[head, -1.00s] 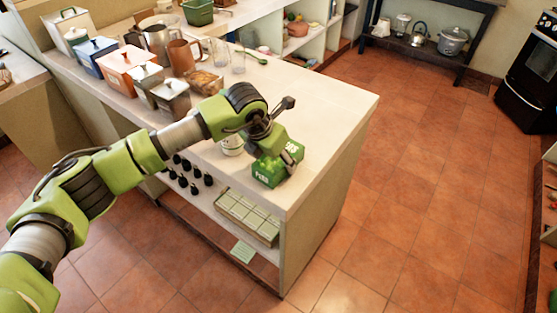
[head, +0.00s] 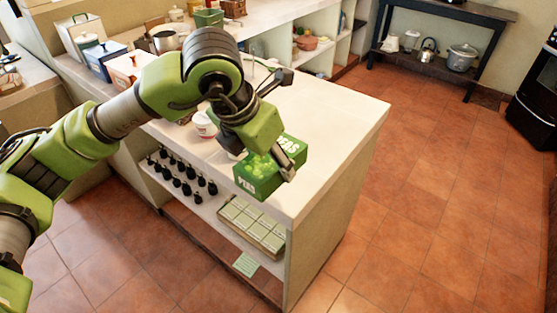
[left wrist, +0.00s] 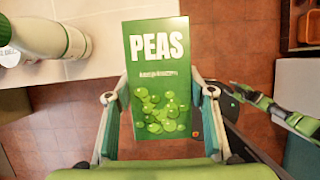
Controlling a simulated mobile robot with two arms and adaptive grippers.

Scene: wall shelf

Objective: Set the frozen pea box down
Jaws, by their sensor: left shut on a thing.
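The frozen pea box (head: 258,178) is green with white PEAS lettering. My left gripper (head: 280,160) is shut on it, holding it tilted at the counter's front edge in the head view. In the left wrist view, the box (left wrist: 158,75) stands between the two fingers, its printed face towards the camera. Floor shows on both sides of its lower part and counter beside its upper part. I cannot tell whether it touches the counter (head: 330,120). A green arm part of mine (left wrist: 290,115) shows at right in the wrist view; its gripper's state is unclear.
A white bottle with a green band (left wrist: 55,38) stands left of the box, on the counter. Canisters (head: 105,55) stand farther back. The counter's right part is clear.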

